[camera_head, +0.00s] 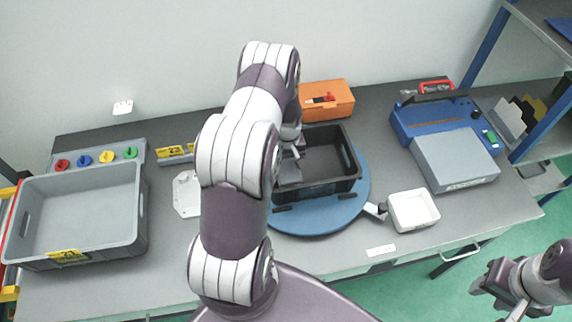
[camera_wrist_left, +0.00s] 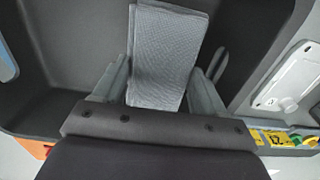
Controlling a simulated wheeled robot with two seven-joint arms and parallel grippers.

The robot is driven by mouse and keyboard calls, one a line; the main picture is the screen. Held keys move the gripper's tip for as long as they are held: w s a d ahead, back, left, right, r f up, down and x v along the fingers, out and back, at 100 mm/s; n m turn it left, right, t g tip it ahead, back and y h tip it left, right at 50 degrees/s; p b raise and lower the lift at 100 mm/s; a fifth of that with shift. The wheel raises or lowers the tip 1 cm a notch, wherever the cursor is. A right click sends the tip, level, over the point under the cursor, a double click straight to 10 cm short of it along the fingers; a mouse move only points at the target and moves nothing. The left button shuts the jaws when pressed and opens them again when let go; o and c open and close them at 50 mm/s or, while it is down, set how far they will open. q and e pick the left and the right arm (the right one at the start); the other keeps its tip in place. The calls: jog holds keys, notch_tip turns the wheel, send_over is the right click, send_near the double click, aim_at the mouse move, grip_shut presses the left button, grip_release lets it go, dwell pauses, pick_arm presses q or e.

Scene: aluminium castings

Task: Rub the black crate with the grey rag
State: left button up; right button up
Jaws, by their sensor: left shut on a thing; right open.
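The black crate (camera_head: 333,186) stands on a round blue turntable (camera_head: 310,219) at the middle of the table. My left arm reaches over the table, and my left gripper (camera_head: 297,150) is at the left part of the crate, partly hidden by the arm. In the left wrist view, the grey rag (camera_wrist_left: 165,55) lies between the two fingers of my left gripper (camera_wrist_left: 165,85), which is shut on it. The dark crate interior (camera_wrist_left: 85,45) surrounds the rag there. Whether the rag touches the crate is not clear. My right gripper (camera_head: 496,284) is open and empty, off the table's front right.
A large grey bin (camera_head: 140,215) is at the left, before a panel of coloured knobs (camera_head: 108,157). An orange box (camera_head: 330,98) is behind the crate. A blue machine (camera_head: 430,118) and grey box (camera_head: 455,160) are at the right.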

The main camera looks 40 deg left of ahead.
pick_arm(q)
jog(key=shift+w+d+r+p, duration=0.1)
jog(key=shift+r+p, duration=0.15)
jog(key=shift+r, duration=0.3)
jog(key=shift+w+d+r+p, duration=0.1)
jog(key=shift+r+p, duration=0.1)
jog(key=shift+r, duration=0.3)
jog(key=shift+s+a+r+p, duration=0.1)
jog(key=shift+r+p, duration=0.3)
jog(key=shift+r, duration=0.15)
jog(key=shift+s+a+r+p, duration=0.1)
jog(key=shift+r+p, duration=0.3)
jog(key=shift+r, duration=0.45)
jog(key=shift+w+d+r, duration=0.1)
